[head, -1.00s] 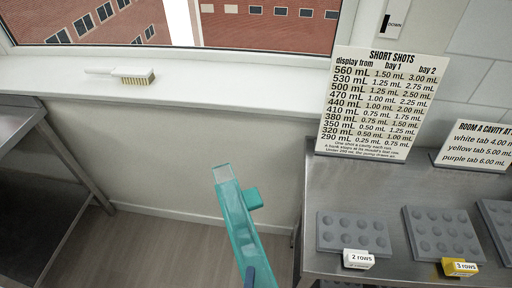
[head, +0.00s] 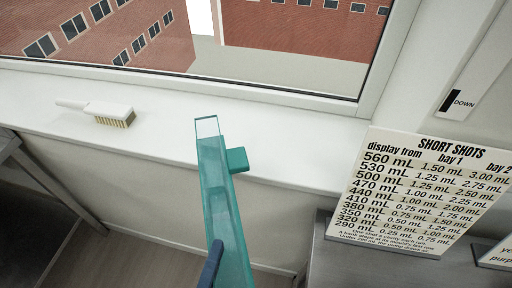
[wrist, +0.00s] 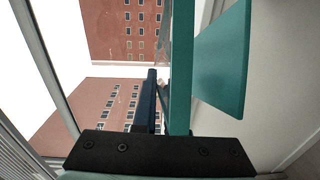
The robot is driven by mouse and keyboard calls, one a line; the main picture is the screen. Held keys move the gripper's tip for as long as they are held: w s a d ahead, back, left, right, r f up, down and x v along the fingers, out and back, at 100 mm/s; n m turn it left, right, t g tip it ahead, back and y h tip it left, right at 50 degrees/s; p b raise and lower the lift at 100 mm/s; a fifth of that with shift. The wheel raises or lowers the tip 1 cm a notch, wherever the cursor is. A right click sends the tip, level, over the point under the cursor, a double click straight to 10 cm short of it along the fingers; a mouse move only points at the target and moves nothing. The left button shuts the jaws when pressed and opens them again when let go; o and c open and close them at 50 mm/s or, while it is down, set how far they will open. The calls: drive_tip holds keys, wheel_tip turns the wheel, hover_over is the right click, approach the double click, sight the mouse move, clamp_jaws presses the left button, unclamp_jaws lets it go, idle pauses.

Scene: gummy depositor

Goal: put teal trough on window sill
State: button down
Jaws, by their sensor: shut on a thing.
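The teal trough (head: 222,200) is a long, narrow channel with a clear end and a small teal block on its right side. In the head view it rises from the bottom edge, and its far end overlaps the white window sill (head: 165,125) in the picture. Whether it touches the sill cannot be told. My gripper (wrist: 160,100) is shut on the trough, which also shows large in the wrist view (wrist: 220,60). In the head view only a dark blue finger shows, at the trough's lower left. The trough's near end is out of frame.
A white brush (head: 108,112) lies on the sill to the left. The sill between brush and trough is bare. The window frame (head: 300,98) stands behind. A "SHORT SHOTS" sign (head: 425,190) stands on a metal bench at the right. A metal table is at far left.

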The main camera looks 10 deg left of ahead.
sight(246, 168)
drive_tip(key=w+p, duration=0.2)
drive_tip(key=w, duration=0.4)
drive_tip(key=w+p, duration=0.2)
drive_tip(key=w, duration=0.4)
drive_tip(key=w+p, duration=0.3)
drive_tip(key=w, duration=0.4)
drive_tip(key=shift+w+r, duration=0.1)
drive_tip(key=shift+r, duration=0.2)
wheel_tip(246, 168, down, 3)
drive_tip(key=shift+f+b, duration=0.1)
drive_tip(key=shift+b, duration=0.55)
wheel_tip(246, 168, down, 4)
drive_tip(key=shift+w+f+b, duration=0.1)
drive_tip(key=shift+w+b, duration=0.05)
drive_tip(key=shift+b, duration=0.3)
drive_tip(key=shift+f, duration=0.15)
drive_tip(key=c, duration=1)
unclamp_jaws()
